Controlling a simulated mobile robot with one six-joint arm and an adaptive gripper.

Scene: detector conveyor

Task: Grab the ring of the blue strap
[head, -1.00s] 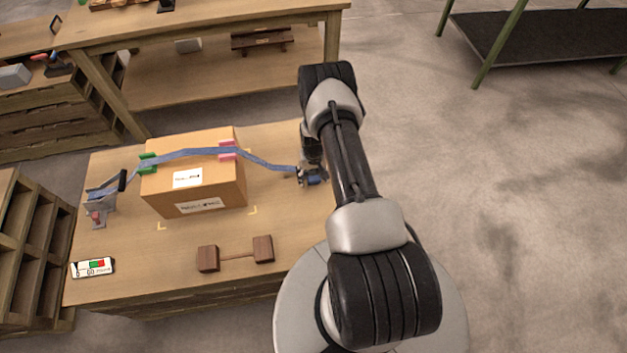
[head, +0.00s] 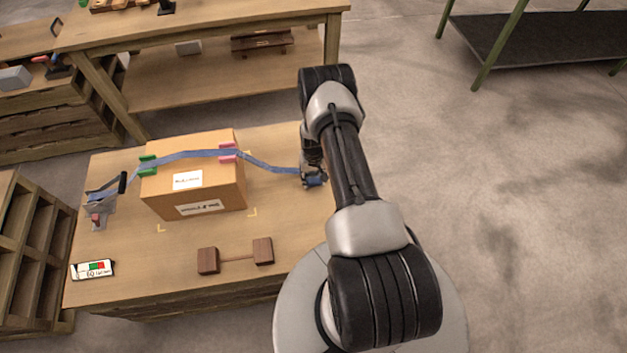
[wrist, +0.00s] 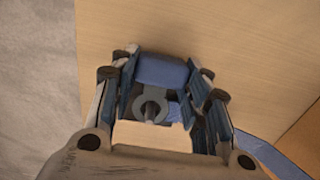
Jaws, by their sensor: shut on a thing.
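The blue strap (head: 262,163) runs over the cardboard box (head: 197,190) and down its right side toward my gripper (head: 313,178). In the wrist view the strap (wrist: 268,155) leaves to the lower right. A grey ring (wrist: 149,107) with a dark pin through its middle sits between the fingers of my gripper (wrist: 165,78). A blue block-like piece (wrist: 162,70) also lies between the fingertips. My gripper is shut on the ring piece at the strap's end, low over the table. The exact finger contact is partly hidden.
A grey ratchet-like device (head: 100,203) holds the strap's left end. Green (head: 147,163) and pink (head: 229,152) edge guards sit on the box. The table's right edge is close to my gripper.

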